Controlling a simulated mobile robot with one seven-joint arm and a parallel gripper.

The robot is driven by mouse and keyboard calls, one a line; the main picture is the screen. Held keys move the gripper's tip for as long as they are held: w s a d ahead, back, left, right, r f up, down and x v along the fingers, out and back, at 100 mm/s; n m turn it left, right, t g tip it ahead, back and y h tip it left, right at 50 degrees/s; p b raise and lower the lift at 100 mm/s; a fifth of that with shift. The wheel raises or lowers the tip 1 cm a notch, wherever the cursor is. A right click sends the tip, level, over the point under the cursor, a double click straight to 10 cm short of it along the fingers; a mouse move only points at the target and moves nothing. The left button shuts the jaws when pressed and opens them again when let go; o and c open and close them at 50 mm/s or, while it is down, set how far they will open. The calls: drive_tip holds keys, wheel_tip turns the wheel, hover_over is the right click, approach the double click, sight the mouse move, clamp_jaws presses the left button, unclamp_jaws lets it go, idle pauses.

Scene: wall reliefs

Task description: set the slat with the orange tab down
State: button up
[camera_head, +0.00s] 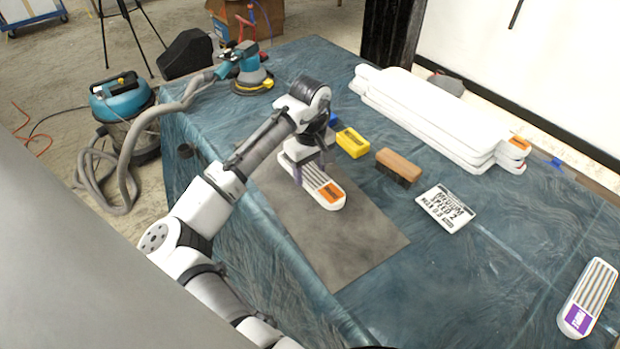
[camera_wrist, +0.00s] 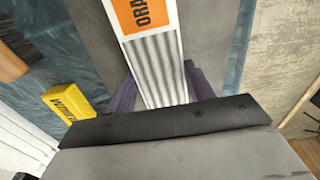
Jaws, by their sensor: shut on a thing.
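The slat with the orange tab (camera_head: 331,194) is white with dark grooves and an orange label at its near end. It lies over the grey mat (camera_head: 345,245) in the head view; I cannot tell whether it touches the mat. My gripper (camera_head: 312,165) is shut on the slat around its grooved part, and my arm hides its far end. In the wrist view the slat (camera_wrist: 160,60) runs up from between the purple fingers (camera_wrist: 163,88), with part of the word on its orange label readable. A second grooved slat with a purple label (camera_head: 590,295) lies at the right.
A yellow block (camera_head: 352,142), a brush with a wooden top (camera_head: 398,164) and a white card (camera_head: 446,208) lie right of the mat. White boards (camera_head: 440,115) are stacked behind. A sander (camera_head: 251,80) with a hose stands at the far left corner. The mat's near part is clear.

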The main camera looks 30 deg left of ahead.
sight(310, 173)
drive_tip(key=shift+f, duration=1.85)
drive_tip(key=o, duration=1)
drive_tip(key=shift+f, duration=0.1)
drive_tip(key=shift+o, duration=0.2)
wheel_tip(310, 173, up, 12)
drive_tip(key=shift+r+b, duration=0.15)
drive_tip(key=shift+b, duration=0.45)
